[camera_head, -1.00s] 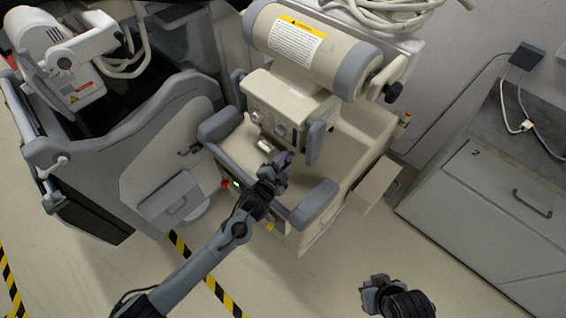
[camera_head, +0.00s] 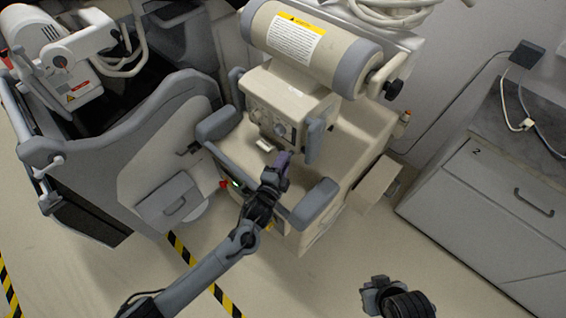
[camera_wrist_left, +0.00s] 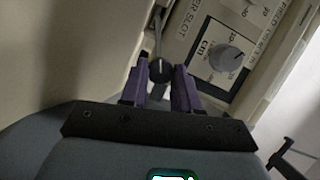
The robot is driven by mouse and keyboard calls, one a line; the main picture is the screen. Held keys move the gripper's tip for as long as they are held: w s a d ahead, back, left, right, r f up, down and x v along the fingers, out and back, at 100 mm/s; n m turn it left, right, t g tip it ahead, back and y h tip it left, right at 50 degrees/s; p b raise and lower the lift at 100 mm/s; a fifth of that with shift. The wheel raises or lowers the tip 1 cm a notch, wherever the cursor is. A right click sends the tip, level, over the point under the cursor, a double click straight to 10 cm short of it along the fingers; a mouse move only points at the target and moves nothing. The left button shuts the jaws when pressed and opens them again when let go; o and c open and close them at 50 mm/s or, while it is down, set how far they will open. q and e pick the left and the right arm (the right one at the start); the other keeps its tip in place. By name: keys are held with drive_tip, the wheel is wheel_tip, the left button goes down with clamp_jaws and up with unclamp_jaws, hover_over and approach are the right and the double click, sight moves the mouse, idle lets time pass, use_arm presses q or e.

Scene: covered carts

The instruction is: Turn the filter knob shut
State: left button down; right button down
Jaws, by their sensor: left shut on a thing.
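A small black filter knob (camera_wrist_left: 160,70) with a thin pale pointer line sits between the purple fingers of my left gripper (camera_wrist_left: 162,78) in the left wrist view. The fingers are shut on it from both sides. In the head view, the left gripper (camera_head: 283,160) reaches up to the lower front of the beige machine head (camera_head: 284,92); the knob is hidden there behind the fingers. My right gripper (camera_head: 374,288) hangs at the bottom right, away from the machine; its fingers are unclear.
A larger grey dial (camera_wrist_left: 226,57) marked "cm" is just right of the knob. Padded grey handles (camera_head: 315,203) flank the beige cart. A covered grey cart (camera_head: 150,140) stands left, and a drawer cabinet (camera_head: 500,200) right.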

use_arm(q)
drive_tip(key=c, duration=0.8)
unclamp_jaws()
drive_tip(key=p+v, duration=0.2)
drive_tip(key=v, duration=0.9)
drive_tip(key=shift+f, duration=0.15)
